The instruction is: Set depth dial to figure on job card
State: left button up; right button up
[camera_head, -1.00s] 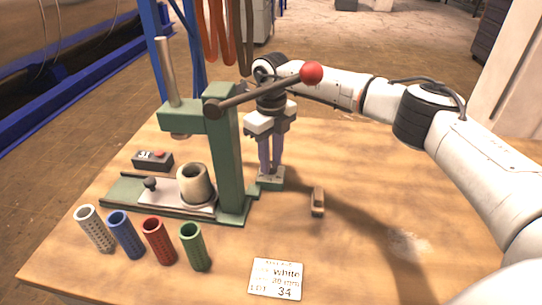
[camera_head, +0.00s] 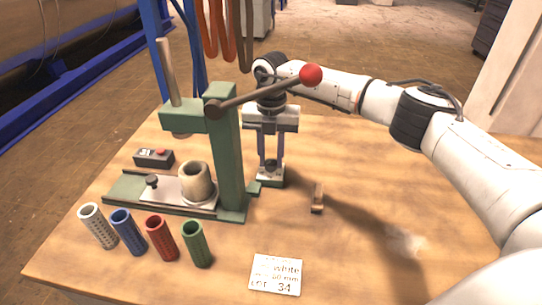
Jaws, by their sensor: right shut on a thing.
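My right gripper (camera_head: 270,170) points straight down at the right side of the green press (camera_head: 229,150). It is shut on the depth dial (camera_head: 270,180), a small part on a green-grey block beside the press base. The fingers hide part of the dial, and I cannot read its figure. The job card (camera_head: 277,275) lies flat at the front of the table. It reads "white", a mm figure too blurred to be sure of, and lot 34. My left gripper is not in view.
White (camera_head: 98,226), blue (camera_head: 128,232), red (camera_head: 161,238) and green (camera_head: 196,243) tubes stand at the front left. A small brown block (camera_head: 317,198) lies right of the dial. The press lever ends in a red ball (camera_head: 311,75).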

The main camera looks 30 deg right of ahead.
aim_at(271, 161)
jog(key=shift+w+r+m, duration=0.1)
jog(key=shift+m, duration=1.4)
jog(key=o, duration=1)
jog(key=shift+o, duration=0.2)
notch_tip(271, 161, up, 10)
jog(key=b, duration=0.1)
jog(key=shift+r, duration=0.15)
